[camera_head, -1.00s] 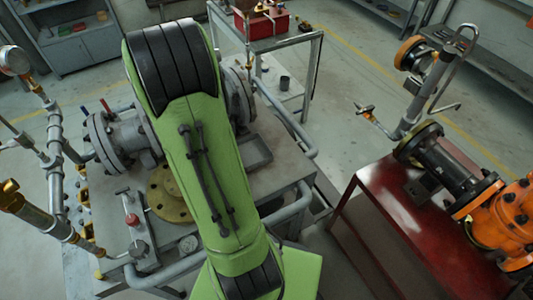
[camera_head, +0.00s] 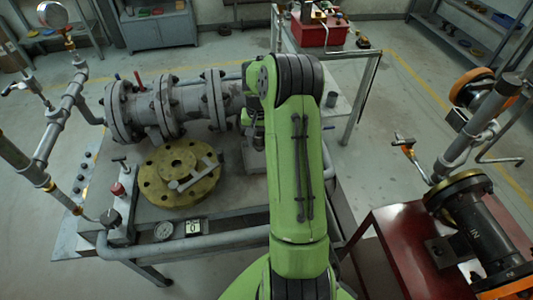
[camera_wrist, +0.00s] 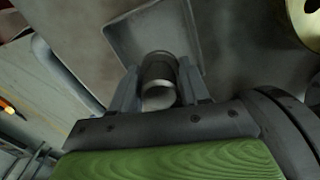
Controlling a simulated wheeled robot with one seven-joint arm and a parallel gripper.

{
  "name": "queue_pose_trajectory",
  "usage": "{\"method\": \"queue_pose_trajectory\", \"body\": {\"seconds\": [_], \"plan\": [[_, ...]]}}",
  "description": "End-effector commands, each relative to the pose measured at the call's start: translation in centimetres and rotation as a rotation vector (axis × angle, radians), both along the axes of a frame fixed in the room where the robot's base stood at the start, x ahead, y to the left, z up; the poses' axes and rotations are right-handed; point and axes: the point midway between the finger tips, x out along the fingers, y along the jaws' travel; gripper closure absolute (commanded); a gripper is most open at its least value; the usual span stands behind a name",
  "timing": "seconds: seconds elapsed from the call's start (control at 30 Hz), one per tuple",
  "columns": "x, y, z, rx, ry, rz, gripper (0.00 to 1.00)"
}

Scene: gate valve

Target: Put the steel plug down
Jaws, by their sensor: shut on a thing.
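The steel plug (camera_wrist: 158,72) is a short grey cylinder with a bright round end, seen in the wrist view. My gripper (camera_wrist: 158,84) is shut on it, with one finger on each side. Behind the plug in the wrist view is a shallow grey tray (camera_wrist: 122,34) with a raised rim. The plug is over or at the tray's near part; I cannot tell whether it touches the tray. In the head view my green arm hides most of the gripper, and the plug cannot be made out there.
A yellow bolted flange (camera_head: 160,193) with a grey tool on it lies left of my arm on the bench. A grey flanged pipe (camera_head: 190,112) runs behind it. A gauge (camera_head: 165,230) is at the front edge. A red stand (camera_head: 412,250) with a black valve is at right.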

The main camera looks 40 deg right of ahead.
Motion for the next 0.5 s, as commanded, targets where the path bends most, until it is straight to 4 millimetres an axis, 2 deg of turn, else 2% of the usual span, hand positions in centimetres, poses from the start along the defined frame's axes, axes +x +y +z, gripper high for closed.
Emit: {"method": "queue_pose_trajectory", "body": {"seconds": [0.27, 0.5], "plan": [[-0.1, 0.0, -4.4, 0.001, 0.001, 0.001, 0.96], [0.0, -0.1, -4.5, -0.002, -0.002, 0.002, 0.96]]}}
